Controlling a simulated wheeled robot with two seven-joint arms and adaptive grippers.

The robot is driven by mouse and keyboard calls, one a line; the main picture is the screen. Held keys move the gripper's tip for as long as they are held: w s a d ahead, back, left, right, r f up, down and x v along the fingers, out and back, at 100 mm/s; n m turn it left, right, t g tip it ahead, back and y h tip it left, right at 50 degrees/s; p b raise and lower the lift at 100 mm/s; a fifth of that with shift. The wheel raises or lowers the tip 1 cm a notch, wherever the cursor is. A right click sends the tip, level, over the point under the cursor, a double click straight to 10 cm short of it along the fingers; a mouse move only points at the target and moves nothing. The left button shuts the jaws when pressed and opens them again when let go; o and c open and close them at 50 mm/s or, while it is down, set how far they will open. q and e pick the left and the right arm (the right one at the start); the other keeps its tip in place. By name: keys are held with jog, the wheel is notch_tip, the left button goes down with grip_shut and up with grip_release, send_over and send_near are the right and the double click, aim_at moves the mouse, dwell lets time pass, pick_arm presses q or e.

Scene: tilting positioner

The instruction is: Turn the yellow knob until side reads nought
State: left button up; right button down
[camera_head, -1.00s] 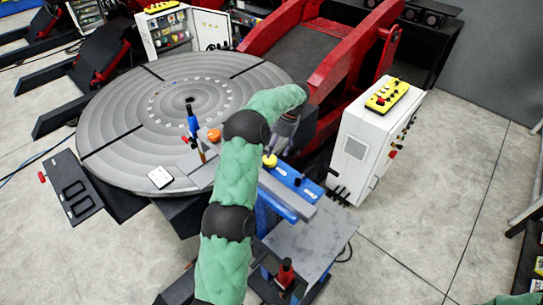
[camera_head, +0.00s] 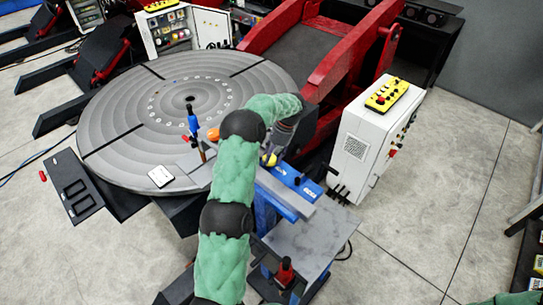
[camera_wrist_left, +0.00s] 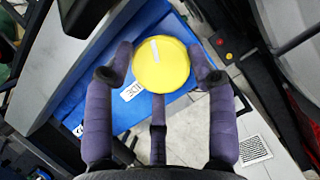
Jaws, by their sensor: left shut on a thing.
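The yellow knob (camera_wrist_left: 161,64) sits on a blue box (camera_wrist_left: 132,116) and carries a short white mark that points up and slightly left in the left wrist view. In the head view the knob (camera_head: 269,160) is partly covered by my left gripper (camera_head: 275,153). In the left wrist view the fingers of my left gripper (camera_wrist_left: 160,77) stand around the knob, and it is shut on it. A white label (camera_wrist_left: 131,92) with dark characters lies beside the knob, but I cannot read it surely. My right gripper is out of view.
A large round grey table (camera_head: 115,110) lies to the left, with a blue-handled tool (camera_head: 193,125) and an orange knob (camera_head: 213,134) near its edge. A white control cabinet (camera_head: 355,145) with a yellow button box (camera_head: 387,95) stands to the right. Open floor lies beyond.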

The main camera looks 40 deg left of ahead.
pick_arm(q)
jog(key=shift+s+a+m, duration=0.1)
jog(key=shift+m, duration=0.2)
jog(key=m+y+b, duration=0.1)
jog(key=m, duration=0.2)
jog(key=shift+t, duration=0.3)
jog(key=m, duration=0.2)
jog(key=m+t+y+b, duration=0.1)
jog(key=m, duration=0.1)
jog(key=shift+s+r+m+t, duration=0.1)
jog(key=shift+s+m+t, duration=0.1)
jog(key=shift+m+t, duration=0.15)
jog(key=m, duration=0.2)
jog(key=m+t+y, duration=0.1)
jog(key=m, duration=0.1)
jog(key=shift+s+r+m+t, duration=0.1)
jog(key=shift+m+t, duration=0.15)
jog(key=shift+r+m+t, duration=0.1)
jog(key=shift+m+t, duration=0.4)
jog(key=shift+m, duration=0.8)
jog(key=shift+r+m, duration=0.1)
jog(key=shift+m, duration=0.2)
jog(key=o, duration=1.1)
jog(key=shift+f, duration=0.3)
